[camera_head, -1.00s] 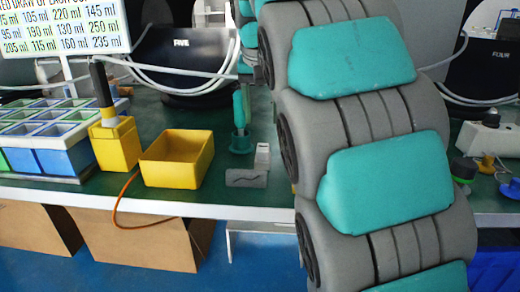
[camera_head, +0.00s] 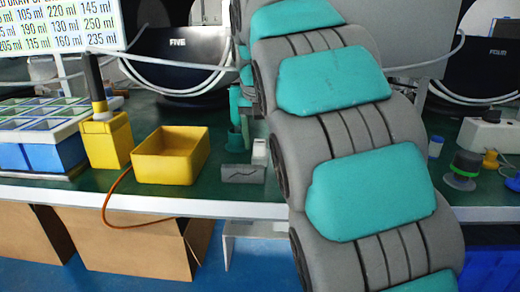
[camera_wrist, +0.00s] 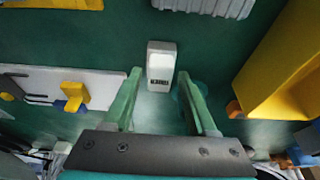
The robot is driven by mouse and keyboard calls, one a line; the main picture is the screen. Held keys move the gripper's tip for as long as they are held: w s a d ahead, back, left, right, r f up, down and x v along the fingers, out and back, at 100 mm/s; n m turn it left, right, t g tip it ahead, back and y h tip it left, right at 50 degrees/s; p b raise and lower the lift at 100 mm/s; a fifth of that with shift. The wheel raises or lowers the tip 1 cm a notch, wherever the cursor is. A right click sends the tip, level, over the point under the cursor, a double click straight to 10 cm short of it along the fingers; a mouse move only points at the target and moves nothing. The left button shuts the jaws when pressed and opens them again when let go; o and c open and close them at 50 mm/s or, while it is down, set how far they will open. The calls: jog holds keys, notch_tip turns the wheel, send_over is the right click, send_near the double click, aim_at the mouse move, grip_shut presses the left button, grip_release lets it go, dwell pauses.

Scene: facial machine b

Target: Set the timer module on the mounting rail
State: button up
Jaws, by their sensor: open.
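A small pale grey block with a dark printed patch, which looks like the timer module (camera_wrist: 162,55), stands upright on the green bench. It also shows in the head view (camera_head: 259,152), just left of my arm. My gripper (camera_wrist: 159,73) is open, its two green fingers pointing at the module from either side of it. I cannot tell whether they touch it. A grey ribbed piece (camera_wrist: 205,6) at the top of the wrist view may be the mounting rail. It seems to be the low grey block (camera_head: 242,173) beside the module in the head view.
A yellow bin (camera_head: 170,155) stands left of the module, with a yellow holder (camera_head: 106,140) further left. A white panel with a yellow part (camera_wrist: 72,90) lies left in the wrist view. Knobs and a white box (camera_head: 490,135) are at right.

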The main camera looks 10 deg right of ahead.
aim_at(260, 144)
jog(key=shift+c, duration=0.2)
grip_shut()
dwell(0.6)
notch_tip(260, 144, up, 7)
jog(key=p, duration=0.5)
jog(key=shift+r, duration=0.1)
